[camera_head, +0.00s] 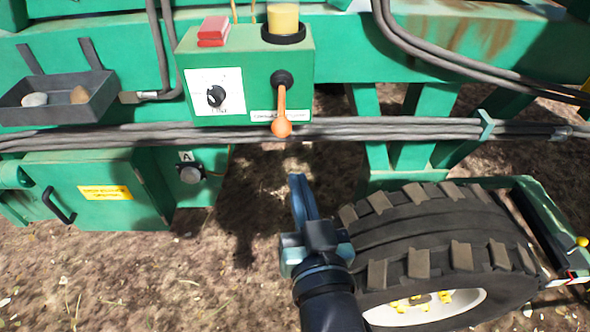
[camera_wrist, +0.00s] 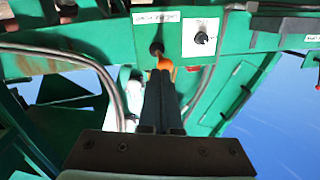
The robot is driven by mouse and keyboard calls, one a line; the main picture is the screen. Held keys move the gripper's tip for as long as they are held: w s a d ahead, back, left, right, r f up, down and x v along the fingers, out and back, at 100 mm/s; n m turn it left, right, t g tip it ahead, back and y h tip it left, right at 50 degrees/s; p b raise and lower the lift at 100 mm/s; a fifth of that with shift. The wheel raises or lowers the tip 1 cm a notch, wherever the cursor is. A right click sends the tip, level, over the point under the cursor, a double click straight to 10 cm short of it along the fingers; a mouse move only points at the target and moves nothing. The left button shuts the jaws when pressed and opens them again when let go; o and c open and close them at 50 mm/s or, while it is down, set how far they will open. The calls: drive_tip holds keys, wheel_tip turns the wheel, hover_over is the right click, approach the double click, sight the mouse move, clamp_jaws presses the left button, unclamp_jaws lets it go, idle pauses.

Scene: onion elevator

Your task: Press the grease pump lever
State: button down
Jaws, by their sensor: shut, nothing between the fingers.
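The orange grease pump lever (camera_head: 281,115) hangs down from a black pivot on the front of a green box (camera_head: 245,70). A cup of yellow grease (camera_head: 283,18) stands on top of this box. My gripper (camera_head: 296,178) is shut and empty, its fingers pointing up toward the lever from below. In the head view there is a gap between the fingertips and the lever's knob. In the wrist view the shut fingers (camera_wrist: 160,75) line up with the lever (camera_wrist: 166,66) and hide part of it; I cannot tell contact there.
A black knob (camera_head: 216,96) on a white plate sits left of the lever. Grey hoses (camera_head: 120,135) run behind the lever's lower end. A large tyre (camera_head: 440,240) stands close at right of my gripper. A tray with stones (camera_head: 60,114) hangs at left.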

drive_tip(key=shift+s+d+r, duration=0.15)
drive_tip(key=shift+s, duration=0.7)
drive_tip(key=shift+s+d+r, duration=0.15)
drive_tip(key=shift+s, duration=0.65)
drive_tip(key=w+a+r+g+h+p, duration=0.1)
drive_tip(key=a+r+g+h+p, duration=0.1)
drive_tip(key=r+p, duration=0.5)
drive_tip(key=w+a+r+g+h+p, duration=0.2)
drive_tip(key=a+r+g+p, duration=0.2)
drive_tip(key=r+p, duration=0.4)
drive_tip(key=p, duration=0.7)
drive_tip(key=shift+n, duration=0.4)
drive_tip(key=shift+w+f, duration=0.1)
drive_tip(key=shift+f, duration=0.05)
